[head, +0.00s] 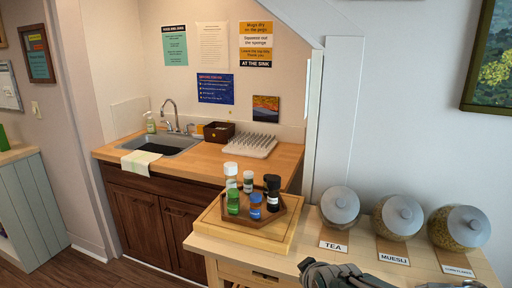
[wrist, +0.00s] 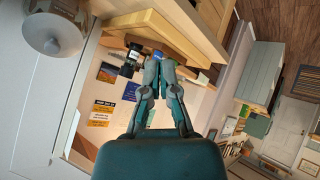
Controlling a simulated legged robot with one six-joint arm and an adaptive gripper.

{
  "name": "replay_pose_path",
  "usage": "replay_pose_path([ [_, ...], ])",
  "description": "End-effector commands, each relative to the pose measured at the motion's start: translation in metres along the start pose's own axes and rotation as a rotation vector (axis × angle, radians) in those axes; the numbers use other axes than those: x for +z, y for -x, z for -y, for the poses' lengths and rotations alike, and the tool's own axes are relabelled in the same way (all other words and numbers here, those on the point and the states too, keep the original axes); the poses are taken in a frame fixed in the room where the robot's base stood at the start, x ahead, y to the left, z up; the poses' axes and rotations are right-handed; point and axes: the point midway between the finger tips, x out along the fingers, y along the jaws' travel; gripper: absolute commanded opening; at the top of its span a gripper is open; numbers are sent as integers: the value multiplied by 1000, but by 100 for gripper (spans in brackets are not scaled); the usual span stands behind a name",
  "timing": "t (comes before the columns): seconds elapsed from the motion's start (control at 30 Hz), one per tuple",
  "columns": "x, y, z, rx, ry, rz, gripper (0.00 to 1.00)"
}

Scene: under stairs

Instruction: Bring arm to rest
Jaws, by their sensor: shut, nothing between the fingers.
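My gripper (wrist: 158,60) shows in the wrist view with its two fingers together and nothing between them. Behind the fingertips in that view are the edge of the wooden tray and some small bottles; the gap between them and the fingers is hard to judge. In the head view, a grey part of my arm shows at the bottom edge, in front of the wooden table (head: 335,262). The fingertips cannot be made out clearly there.
A wooden tray (head: 285,220) with several small bottles stands on a board at the table's left. Three glass jars (head: 398,218) with grey lids stand at the right. Behind are a sink (head: 165,143), a counter and a dish rack (head: 248,147). Wooden floor shows at lower left.

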Motion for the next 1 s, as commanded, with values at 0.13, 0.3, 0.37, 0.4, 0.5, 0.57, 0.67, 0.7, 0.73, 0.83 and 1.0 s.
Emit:
replay_pose_path([
  [0.13,20,51,-3,-14,-173,90,0],
  [0.3,48,105,4,-28,-372,201,0],
  [0.37,58,123,9,-30,-438,240,0],
  [0.4,65,134,12,-31,-478,263,0],
  [0.5,78,155,19,-32,-557,312,0],
  [0.57,84,162,22,-33,-587,333,0],
  [0.67,88,168,25,-33,-612,350,0],
  [0.7,89,169,26,-33,-614,352,0],
  [0.73,89,169,26,-33,-614,352,0],
  [0.83,89,169,26,-33,-614,352,0],
  [1.0,89,169,26,-33,-614,352,0],
])
